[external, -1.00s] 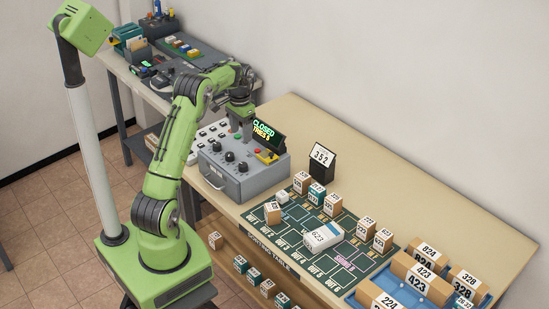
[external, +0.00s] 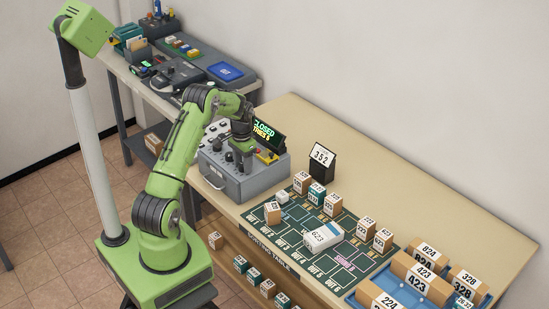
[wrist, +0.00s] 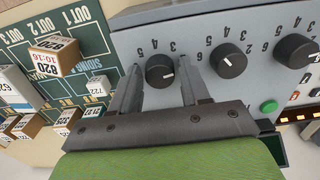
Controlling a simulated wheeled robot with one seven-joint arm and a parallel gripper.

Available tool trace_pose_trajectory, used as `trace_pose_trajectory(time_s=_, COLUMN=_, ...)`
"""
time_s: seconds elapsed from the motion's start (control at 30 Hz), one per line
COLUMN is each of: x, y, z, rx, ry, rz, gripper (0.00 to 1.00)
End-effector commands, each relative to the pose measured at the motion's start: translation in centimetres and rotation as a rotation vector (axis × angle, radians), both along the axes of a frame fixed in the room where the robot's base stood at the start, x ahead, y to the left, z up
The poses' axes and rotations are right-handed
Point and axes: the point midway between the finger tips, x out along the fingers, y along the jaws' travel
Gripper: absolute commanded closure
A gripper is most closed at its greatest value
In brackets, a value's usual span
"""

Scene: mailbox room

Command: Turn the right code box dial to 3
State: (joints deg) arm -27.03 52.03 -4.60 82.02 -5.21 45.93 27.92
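The grey code box (external: 262,183) stands on the sorting table, with a row of black dials on its sloped top. The right dial (wrist: 160,70) is round and black with a white mark pointing to the lower right in the wrist view. My gripper (wrist: 161,80) is open, one finger on each side of this dial, with visible gaps. In the external view my gripper (external: 246,166) points down at the box's right part and hides that dial.
The middle dial (wrist: 228,60) and another dial (wrist: 296,51) sit close to my right finger. A green button (wrist: 268,106) is also near. The green sorting mat (external: 300,232) with small parcels lies right of the box; a number card (external: 322,157) stands behind.

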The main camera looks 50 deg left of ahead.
Motion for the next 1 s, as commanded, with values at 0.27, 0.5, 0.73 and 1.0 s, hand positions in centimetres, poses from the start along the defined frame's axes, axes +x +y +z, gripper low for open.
trace_pose_trajectory(time_s=0.27, x=0.02, y=0.01, z=0.04, rx=0.000, ry=-0.001, rz=0.000, gripper=0.95)
trace_pose_trajectory(time_s=0.5, x=0.04, y=0.03, z=0.03, rx=0.001, ry=-0.001, rz=0.028, gripper=0.95)
trace_pose_trajectory(time_s=0.73, x=0.08, y=0.04, z=0.01, rx=0.001, ry=-0.003, rz=0.144, gripper=0.95)
trace_pose_trajectory(time_s=1.0, x=0.07, y=0.06, z=0.00, rx=0.001, ry=-0.003, rz=0.359, gripper=0.95)
